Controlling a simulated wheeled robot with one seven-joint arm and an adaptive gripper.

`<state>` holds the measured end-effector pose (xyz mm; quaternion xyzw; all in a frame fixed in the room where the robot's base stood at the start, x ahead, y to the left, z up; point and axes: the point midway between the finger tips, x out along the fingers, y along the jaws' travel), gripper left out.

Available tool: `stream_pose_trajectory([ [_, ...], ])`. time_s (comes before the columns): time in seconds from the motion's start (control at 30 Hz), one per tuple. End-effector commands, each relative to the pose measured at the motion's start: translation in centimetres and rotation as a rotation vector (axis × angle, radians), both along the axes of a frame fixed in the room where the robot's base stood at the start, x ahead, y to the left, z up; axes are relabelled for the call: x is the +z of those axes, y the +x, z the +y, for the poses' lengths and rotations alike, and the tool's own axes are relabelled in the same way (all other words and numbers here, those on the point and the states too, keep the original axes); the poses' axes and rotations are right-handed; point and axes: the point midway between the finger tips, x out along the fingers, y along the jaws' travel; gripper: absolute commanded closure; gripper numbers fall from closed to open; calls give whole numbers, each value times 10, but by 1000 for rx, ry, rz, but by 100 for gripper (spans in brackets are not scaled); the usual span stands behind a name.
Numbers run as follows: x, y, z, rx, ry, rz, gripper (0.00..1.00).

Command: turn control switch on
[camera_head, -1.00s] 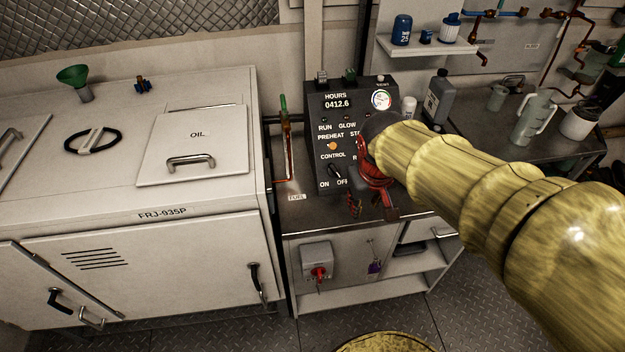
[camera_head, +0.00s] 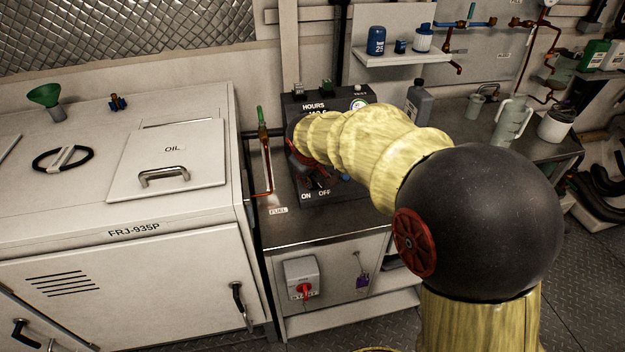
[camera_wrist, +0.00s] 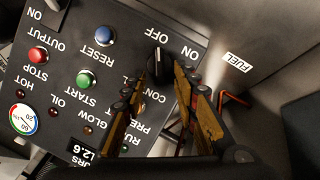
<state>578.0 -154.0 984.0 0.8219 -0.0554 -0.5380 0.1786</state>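The black control switch (camera_wrist: 158,62) sits on the dark control panel (camera_wrist: 64,72), beside the ON and OFF labels. In the wrist view its lever shows between my fingertips, nearer the OFF lettering than the ON. My gripper (camera_wrist: 161,82) is open, with one finger on each side of the switch. I cannot tell whether either finger touches it. In the head view my gripper (camera_head: 312,177) is in front of the panel's lower part, just above the ON and OFF labels, and my arm hides much of the panel.
Green (camera_wrist: 86,78), blue (camera_wrist: 105,36) and red (camera_wrist: 38,54) buttons lie beside the switch. A FUEL label (camera_head: 278,211) and an upright tube (camera_head: 264,150) stand left of the panel. A red rotary switch (camera_head: 304,291) is on the cabinet front below.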

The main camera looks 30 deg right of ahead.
Motion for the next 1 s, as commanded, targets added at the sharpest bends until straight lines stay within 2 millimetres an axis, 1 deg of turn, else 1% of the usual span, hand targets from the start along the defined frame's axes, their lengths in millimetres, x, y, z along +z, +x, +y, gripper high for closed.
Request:
stream_pose_trajectory([
  [0.03, -8, 3, -2, 0, 0, 1, 70],
  [0.1, -14, 5, -4, 0, 0, 1, 70],
  [0.4, -15, 7, -5, 0, 0, -1, 70],
  [0.9, -15, 7, -5, 0, 0, 0, 99],
  [1.0, -15, 7, -5, 0, 0, 0, 100],
])
